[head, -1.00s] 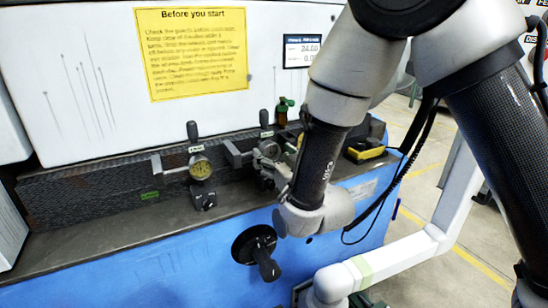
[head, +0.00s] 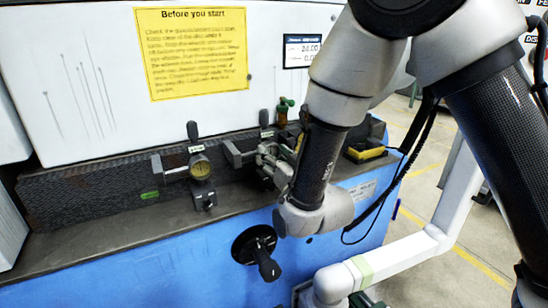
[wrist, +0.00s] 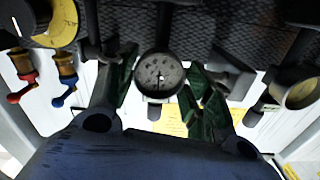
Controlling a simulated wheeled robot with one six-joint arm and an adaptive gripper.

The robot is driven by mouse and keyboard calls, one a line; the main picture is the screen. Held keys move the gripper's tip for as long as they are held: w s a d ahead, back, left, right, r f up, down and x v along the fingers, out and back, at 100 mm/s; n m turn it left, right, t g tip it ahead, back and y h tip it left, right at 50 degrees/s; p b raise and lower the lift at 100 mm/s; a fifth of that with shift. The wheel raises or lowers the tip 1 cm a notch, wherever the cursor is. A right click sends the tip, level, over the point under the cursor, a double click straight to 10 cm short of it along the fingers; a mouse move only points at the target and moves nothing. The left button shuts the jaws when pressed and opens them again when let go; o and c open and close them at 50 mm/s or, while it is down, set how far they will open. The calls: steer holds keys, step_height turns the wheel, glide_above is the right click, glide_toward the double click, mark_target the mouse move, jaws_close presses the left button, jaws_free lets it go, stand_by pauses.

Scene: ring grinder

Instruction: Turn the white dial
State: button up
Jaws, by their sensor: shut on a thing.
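The white dial (wrist: 158,76) is a round gauge with a pale grey-white face, dark marks and a dark rim. In the wrist view it sits between the two fingers of my gripper (wrist: 163,82), whose dark green pads flank it left and right. My gripper is shut on it, though the exact contact at the rim is hard to make out. In the head view my gripper (head: 268,160) is at the machine's ledge, and the dial is hard to make out behind it.
A yellow-faced gauge (head: 201,168) stands on the ledge to the left. A black handwheel (head: 257,246) projects from the blue front below. A yellow-and-black item (head: 365,152) lies right of my arm. A yellow notice (head: 191,52) hangs on the white panel above.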

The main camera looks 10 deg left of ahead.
steer(key=m, duration=1.1)
stand_by(0.5)
steer(key=o, duration=1)
steer(key=shift+o, duration=0.2)
steer(key=v, duration=0.7)
steer(key=shift+s, duration=0.25)
steer(key=shift+d, duration=0.1)
